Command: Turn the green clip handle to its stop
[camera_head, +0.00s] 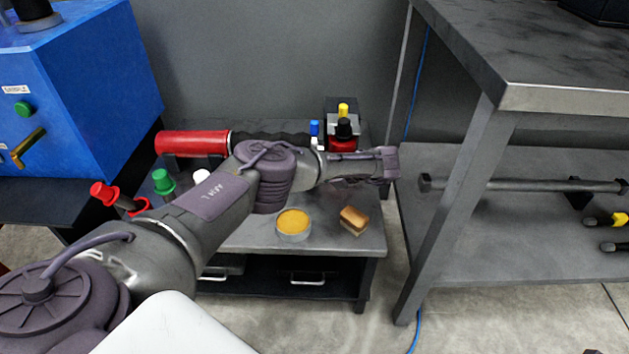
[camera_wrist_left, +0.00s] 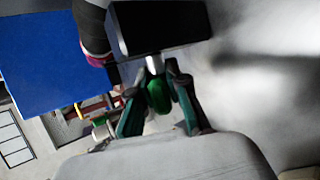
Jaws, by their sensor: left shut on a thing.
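In the left wrist view the green clip handle (camera_wrist_left: 158,97) stands between the two fingers of my left gripper (camera_wrist_left: 156,83). The fingers are shut on it. A short silvery stem (camera_wrist_left: 155,64) joins its upper end to a black block (camera_wrist_left: 160,25). In the head view my left arm reaches from the lower left across the low bench, and its far end is by the bench's right back corner. The gripper's fingers and the clip handle are hidden there. How far the handle is turned cannot be told. My right gripper is not in view.
The low grey bench (camera_head: 345,238) holds a yellow-topped round tin (camera_head: 293,223), a brown brush-like block (camera_head: 354,220) and a red-handled tool (camera_head: 190,143). A blue cabinet (camera_head: 95,85) stands left. A taller grey table (camera_head: 545,97) stands close on the right.

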